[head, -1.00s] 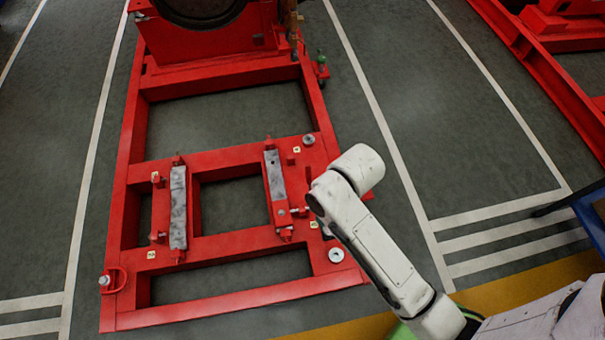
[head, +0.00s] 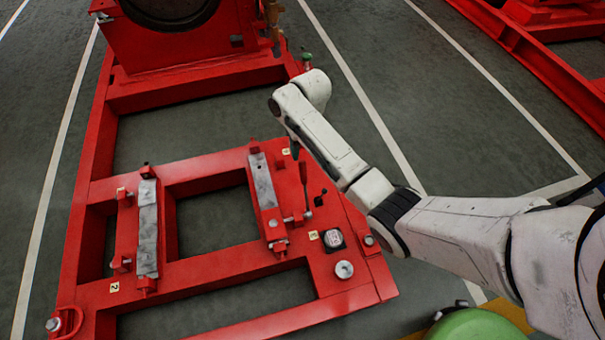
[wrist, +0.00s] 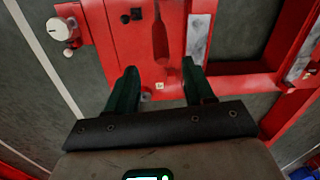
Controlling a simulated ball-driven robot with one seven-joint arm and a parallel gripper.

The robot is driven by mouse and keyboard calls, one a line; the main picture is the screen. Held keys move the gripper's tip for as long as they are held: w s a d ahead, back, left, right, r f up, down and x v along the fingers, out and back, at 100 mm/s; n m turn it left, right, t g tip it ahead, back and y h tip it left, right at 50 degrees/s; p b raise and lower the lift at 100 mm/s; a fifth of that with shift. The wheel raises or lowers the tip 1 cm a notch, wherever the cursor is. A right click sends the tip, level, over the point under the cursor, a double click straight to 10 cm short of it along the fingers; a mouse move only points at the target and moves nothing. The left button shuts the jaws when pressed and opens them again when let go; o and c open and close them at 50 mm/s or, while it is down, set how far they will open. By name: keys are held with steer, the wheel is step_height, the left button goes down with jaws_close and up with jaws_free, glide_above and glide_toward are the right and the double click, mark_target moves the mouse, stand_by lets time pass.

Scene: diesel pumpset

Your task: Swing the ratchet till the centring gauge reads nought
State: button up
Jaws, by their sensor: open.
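The ratchet (head: 306,186) has a dark red handle and stands out at the right side of the right-hand bearing pad on the red frame. In the wrist view its handle (wrist: 160,42) lies ahead of my fingertips, in the gap between them, and I see no contact. My gripper (wrist: 159,72) is open and empty, with two dark green fingers. In the head view my arm hides most of it.
The red frame (head: 215,252) carries a left pad (head: 148,230) and a right pad (head: 263,182). A round grey knob (head: 344,269) stands at the near right corner. A small black knob (head: 322,196) is near the ratchet.

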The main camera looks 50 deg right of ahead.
mark_target(303, 170)
steer(key=f+b, duration=0.1)
steer(key=f, duration=0.2)
steer(key=f+b, duration=0.2)
steer(key=f, duration=0.1)
steer(key=f+b, duration=0.1)
steer(key=f, duration=0.3)
steer(key=shift+w+a, duration=0.1)
steer(key=shift+a, duration=0.25)
jaws_close()
